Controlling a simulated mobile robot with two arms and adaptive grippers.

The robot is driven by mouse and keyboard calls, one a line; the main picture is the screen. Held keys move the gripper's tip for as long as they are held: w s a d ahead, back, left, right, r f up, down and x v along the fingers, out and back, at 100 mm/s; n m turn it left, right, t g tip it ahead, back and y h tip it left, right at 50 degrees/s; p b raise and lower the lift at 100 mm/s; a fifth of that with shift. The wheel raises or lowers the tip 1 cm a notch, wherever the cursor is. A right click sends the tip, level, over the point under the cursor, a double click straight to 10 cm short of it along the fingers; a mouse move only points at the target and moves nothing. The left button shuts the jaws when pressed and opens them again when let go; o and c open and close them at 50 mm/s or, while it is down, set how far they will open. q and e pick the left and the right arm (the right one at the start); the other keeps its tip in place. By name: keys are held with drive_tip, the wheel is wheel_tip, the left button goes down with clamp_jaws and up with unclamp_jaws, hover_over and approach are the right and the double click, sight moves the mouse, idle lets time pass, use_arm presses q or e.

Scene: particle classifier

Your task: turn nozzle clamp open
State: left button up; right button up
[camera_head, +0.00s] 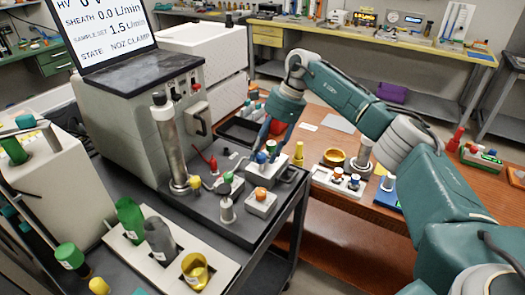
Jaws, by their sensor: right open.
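My right gripper (266,149) reaches down from the upper right, its dark fingers pointing at a small group of fittings on the black cart. A blue knob (261,157) shows at its fingertips, on a light block (264,176). I cannot tell whether the fingers touch the knob. Which fitting is the nozzle clamp is not plain; the fittings at the fingers are small and partly hidden. The gripper is open. The screen (103,30) above the analyser reads "STATE NOZ.CLAMP". My left gripper is not in view.
A tall metal cylinder (171,145) stands left of the fittings. A white block with an orange knob (260,200) and a grey post (227,208) stand in front. A rack (150,255) holds bottles at the front left. A wooden table (320,225) with small parts lies right.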

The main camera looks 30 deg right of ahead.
drive_tip(key=v, duration=1.1)
drive_tip(key=shift+r, duration=0.3)
